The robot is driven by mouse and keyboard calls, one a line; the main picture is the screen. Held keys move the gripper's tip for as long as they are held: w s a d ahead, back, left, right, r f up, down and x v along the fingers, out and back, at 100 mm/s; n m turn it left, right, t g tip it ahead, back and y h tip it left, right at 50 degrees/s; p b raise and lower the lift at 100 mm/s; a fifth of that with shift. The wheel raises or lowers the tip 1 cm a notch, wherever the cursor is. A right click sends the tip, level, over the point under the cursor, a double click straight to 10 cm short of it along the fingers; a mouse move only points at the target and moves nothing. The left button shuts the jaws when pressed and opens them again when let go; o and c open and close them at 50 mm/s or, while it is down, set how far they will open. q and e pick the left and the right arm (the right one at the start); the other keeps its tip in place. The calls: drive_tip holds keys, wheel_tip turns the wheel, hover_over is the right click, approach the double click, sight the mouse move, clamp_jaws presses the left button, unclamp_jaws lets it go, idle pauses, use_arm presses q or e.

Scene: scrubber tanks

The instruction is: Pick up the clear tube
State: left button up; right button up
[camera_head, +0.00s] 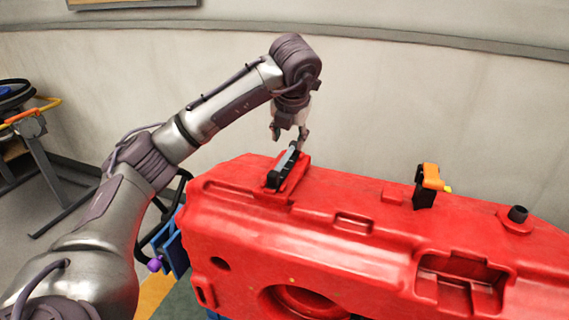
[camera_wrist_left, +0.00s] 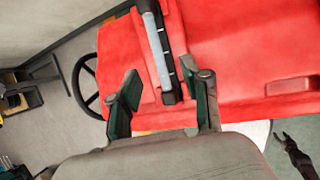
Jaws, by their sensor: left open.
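The clear tube (camera_wrist_left: 159,47) lies on the top of the red tank in the left wrist view. It is a pale, see-through length with a dark edge and a black end piece. My left gripper (camera_head: 289,136) is open just above the far end of this shape. In the left wrist view its two fingers stand apart either side of the tube's line, with nothing held. A dark forked shape (camera_wrist_left: 294,152) at the lower right may be my right gripper.
The large red tank (camera_head: 330,245) fills the head view's right and middle. An orange-and-black latch (camera_head: 428,185) and a black cap (camera_head: 518,214) rise from its top. A steering wheel (camera_wrist_left: 85,85) is left of the tank. A plain wall stands behind.

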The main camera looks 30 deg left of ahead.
sight(284, 158)
use_arm(q)
drive_tip(key=x, duration=0.3)
drive_tip(key=shift+a, duration=0.15)
drive_tip(key=shift+w+a+f, duration=0.15)
drive_tip(key=shift+f, duration=0.15)
drive_tip(key=shift+a+f+p, duration=0.1)
drive_tip(key=shift+f+p, duration=0.2)
drive_tip(key=shift+f, duration=0.25)
drive_tip(key=x, duration=0.3)
drive_tip(key=shift+w+a+f+p, duration=0.1)
drive_tip(key=shift+a+f+p, duration=0.1)
drive_tip(key=shift+f+p, duration=0.15)
drive_tip(key=shift+f, duration=0.2)
drive_tip(key=shift+c, duration=0.7)
clamp_jaws()
use_arm(e)
drive_tip(key=shift+w+a+r, duration=0.25)
drive_tip(key=shift+w+r, duration=0.15)
drive_tip(key=shift+r, duration=0.35)
